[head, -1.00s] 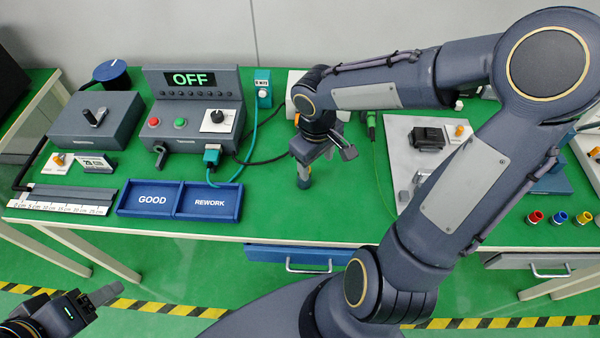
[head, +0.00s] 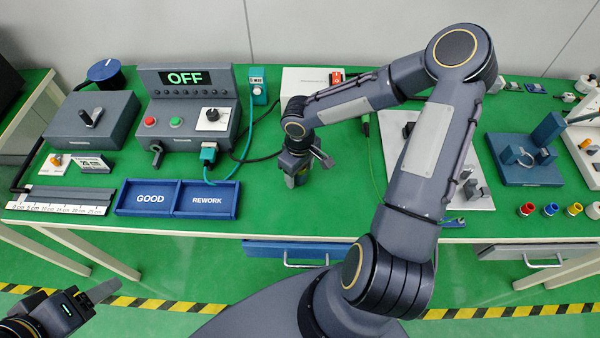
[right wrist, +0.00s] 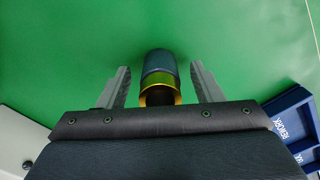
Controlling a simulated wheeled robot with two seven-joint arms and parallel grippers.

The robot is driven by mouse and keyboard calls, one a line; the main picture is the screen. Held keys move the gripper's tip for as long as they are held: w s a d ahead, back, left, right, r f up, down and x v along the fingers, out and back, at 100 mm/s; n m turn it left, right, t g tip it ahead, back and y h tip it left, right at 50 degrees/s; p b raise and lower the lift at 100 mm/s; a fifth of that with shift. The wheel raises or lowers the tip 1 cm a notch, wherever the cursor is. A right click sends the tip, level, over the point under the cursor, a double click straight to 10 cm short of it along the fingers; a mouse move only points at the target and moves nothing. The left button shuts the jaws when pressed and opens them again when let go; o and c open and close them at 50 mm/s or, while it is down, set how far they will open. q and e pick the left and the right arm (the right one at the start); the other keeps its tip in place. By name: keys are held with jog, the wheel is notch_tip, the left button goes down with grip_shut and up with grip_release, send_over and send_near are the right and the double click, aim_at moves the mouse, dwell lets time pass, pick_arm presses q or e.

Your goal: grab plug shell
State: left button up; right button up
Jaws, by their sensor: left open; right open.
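The plug shell (right wrist: 159,72) is a small dark grey-blue cylinder with a yellow-gold band and a dark opening. In the right wrist view it lies between the two spread fingers of my right gripper (right wrist: 160,88), with green showing on both sides, so the fingers look apart from it. In the head view my right gripper (head: 298,178) is low over the green table, right of the REWORK tray, and mostly hides the shell. My left gripper (head: 104,292) is at the lower left, off the table's front edge, open and empty.
The blue GOOD tray (head: 148,212) and REWORK tray (head: 238,203) stand at the front left. The OFF tester (head: 190,130) is behind them, with a teal cable. A blue fixture (head: 530,172) and several coloured rings stand at the right. The table around my right gripper is mostly clear.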

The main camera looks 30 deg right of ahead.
jog(key=c, duration=1.1)
